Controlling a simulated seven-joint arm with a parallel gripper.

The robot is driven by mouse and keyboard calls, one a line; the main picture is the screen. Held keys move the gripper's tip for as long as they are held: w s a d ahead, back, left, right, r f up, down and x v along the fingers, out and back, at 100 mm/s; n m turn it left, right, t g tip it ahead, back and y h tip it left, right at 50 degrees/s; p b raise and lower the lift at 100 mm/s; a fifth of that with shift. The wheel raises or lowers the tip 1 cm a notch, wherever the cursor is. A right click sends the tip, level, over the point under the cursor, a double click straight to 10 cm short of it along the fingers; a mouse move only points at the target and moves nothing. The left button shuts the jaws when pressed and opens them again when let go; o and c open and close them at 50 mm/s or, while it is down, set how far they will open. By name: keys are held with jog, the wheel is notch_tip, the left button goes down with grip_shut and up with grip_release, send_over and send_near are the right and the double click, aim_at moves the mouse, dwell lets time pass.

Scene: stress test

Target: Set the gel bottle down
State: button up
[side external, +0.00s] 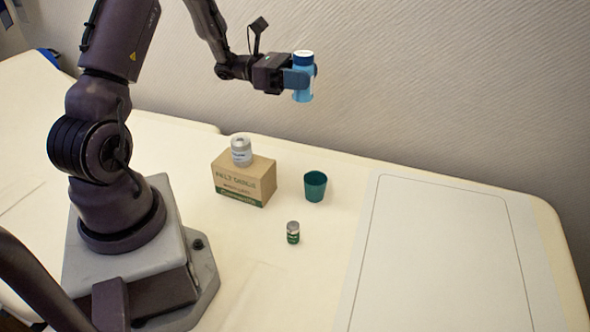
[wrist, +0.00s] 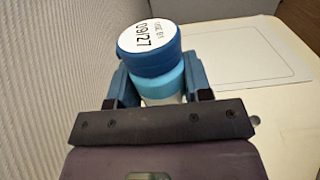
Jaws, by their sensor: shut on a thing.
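The gel bottle (side external: 302,82) is light blue with a darker blue cap and a white printed top. My gripper (side external: 300,78) is shut on it and holds it upright, well above the table near the wall. In the wrist view the bottle (wrist: 158,70) stands between the two blue fingers of my gripper (wrist: 160,85); its white top label shows some print and "09/27". The lower part of the bottle is hidden there by my gripper's body.
The cream table (side external: 250,290) lies below. A cardboard box (side external: 243,182) carries a small grey-white jar (side external: 241,151). A teal cup (side external: 315,186) and a small green vial (side external: 293,233) stand to its right. A white outlined mat (side external: 440,250) at right is empty.

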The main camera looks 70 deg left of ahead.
jog(key=a+r+n+t+y, duration=0.1)
jog(key=a+n+t+y, duration=0.15)
jog(key=a, duration=0.25)
jog(key=shift+m+g, duration=0.25)
jog(key=shift+g, duration=0.1)
jog(key=f, duration=2.3)
jog(key=shift+w+d+f, duration=0.15)
jog(key=shift+w+d, duration=0.05)
jog(key=shift+d, duration=0.15)
jog(key=o, duration=1)
jog(key=shift+f, duration=0.1)
